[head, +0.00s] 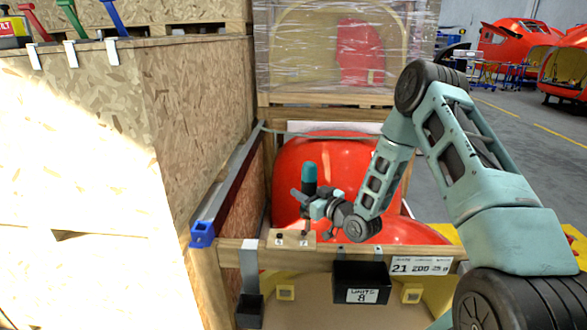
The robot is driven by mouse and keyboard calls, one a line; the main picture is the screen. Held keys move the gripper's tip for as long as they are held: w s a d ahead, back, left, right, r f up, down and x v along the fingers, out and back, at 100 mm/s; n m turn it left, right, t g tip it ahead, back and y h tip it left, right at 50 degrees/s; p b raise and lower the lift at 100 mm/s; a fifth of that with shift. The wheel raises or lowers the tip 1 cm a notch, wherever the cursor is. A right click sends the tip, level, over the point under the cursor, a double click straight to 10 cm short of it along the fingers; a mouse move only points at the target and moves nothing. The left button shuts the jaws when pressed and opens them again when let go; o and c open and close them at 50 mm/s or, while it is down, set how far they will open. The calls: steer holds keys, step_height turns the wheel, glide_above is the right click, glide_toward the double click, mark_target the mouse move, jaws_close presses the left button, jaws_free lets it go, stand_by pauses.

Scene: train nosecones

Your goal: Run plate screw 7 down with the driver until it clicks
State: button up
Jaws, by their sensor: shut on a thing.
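My gripper (312,207) is shut on the driver (309,180), a tool with a teal top and a dark body, held upright. They are above the front beam of the wooden crate, in front of the red nosecone (320,160). A small light wooden plate (291,239) sits on the beam just below, with dark screws (279,237) showing on it. The driver's lower end is hidden by the gripper, so I cannot tell whether it touches a screw. No screw numbers are readable.
A tall chipboard crate (90,180) stands close at the left, with red, green and blue-handled tools on top. A black box (361,284) marked "UNITS 8" hangs on the front beam (330,250). A blue corner piece (202,234) caps the left rail. Open floor lies right.

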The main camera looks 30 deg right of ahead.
steer(key=w+r, duration=0.3)
steer(key=shift+d+r, duration=0.1)
steer(key=shift+d, duration=0.15)
steer(key=shift+s, duration=0.1)
step_height(320, 180, down, 6)
steer(key=b, duration=0.6)
steer(key=shift+r, duration=0.15)
steer(key=shift+f+b, duration=1.15)
stand_by(2.6)
